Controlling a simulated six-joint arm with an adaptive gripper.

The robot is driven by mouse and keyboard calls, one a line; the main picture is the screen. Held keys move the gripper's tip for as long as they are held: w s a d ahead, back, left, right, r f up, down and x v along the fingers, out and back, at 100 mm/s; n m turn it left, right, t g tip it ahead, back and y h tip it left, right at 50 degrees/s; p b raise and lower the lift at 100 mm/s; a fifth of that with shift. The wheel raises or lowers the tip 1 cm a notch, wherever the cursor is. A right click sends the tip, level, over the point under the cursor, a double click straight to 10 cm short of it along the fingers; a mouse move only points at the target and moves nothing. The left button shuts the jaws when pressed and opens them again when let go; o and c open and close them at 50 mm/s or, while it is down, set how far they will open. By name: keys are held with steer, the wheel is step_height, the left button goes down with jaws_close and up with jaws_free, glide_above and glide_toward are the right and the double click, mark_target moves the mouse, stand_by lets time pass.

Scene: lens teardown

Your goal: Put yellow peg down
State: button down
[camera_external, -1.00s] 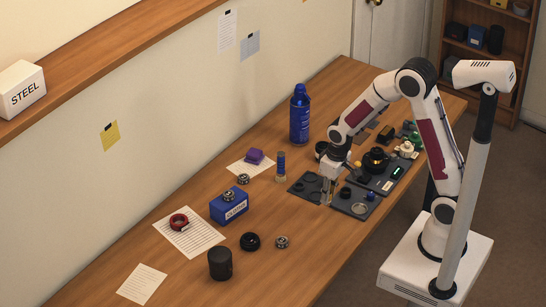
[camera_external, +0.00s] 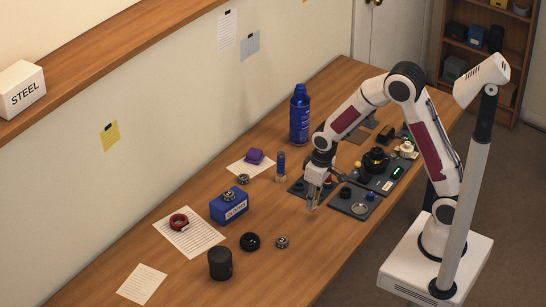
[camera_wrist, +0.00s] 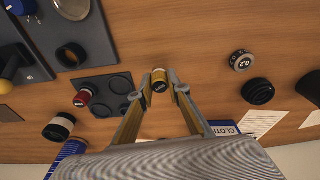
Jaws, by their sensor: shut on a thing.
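The yellow peg (camera_wrist: 160,80) is between the fingertips of my gripper (camera_wrist: 159,92) in the wrist view, with its dark end facing the camera. My gripper is shut on it. In the outside view my gripper (camera_external: 313,203) points down at the left edge of the dark trays; the peg is too small to make out there. A dark tray with round recesses (camera_wrist: 105,86) lies left of the peg in the wrist view. I cannot tell exactly how high the peg is above the table.
Dark mats with lens parts (camera_external: 352,211) lie right of my gripper. A blue spray can (camera_external: 300,115), a blue box (camera_external: 230,206), a black ring (camera_external: 250,242) and a dark cylinder (camera_external: 220,264) stand around. Bare wood lies in front of and left of my gripper.

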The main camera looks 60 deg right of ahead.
steer(key=w+a+r+n, duration=0.4)
steer(key=w+a+r, duration=0.3)
steer(key=w+a, duration=0.4)
steer(key=shift+w+a, duration=0.4)
steer(key=shift+w, duration=0.65)
steer(key=shift+f, duration=3.1)
steer(key=shift+f, duration=1.85)
steer(key=shift+f, duration=0.15)
